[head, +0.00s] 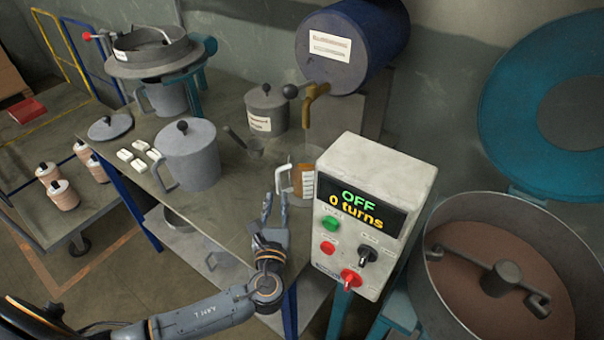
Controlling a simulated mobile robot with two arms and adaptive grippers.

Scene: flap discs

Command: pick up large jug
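A large grey jug (192,158) with a lid, a dark knob and a handle on its left stands upright on the workbench (228,212). It looks like the largest jug here. A smaller clear jug (303,180) with brown contents and a white handle stands under the barrel's tap. My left gripper (275,198) is over the front of the bench, right of the grey jug and just in front of the clear jug's handle. Its two fingers point away from me with a gap between them, empty. It is apart from the grey jug. My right gripper is not in view.
A control box (374,215) reading "OFF 0 turns" stands right of my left gripper, beside a mixing drum (577,250). A blue barrel (353,42), a grey lidded pot (266,112), white blocks (139,165) and a loose lid (109,127) surround the jugs.

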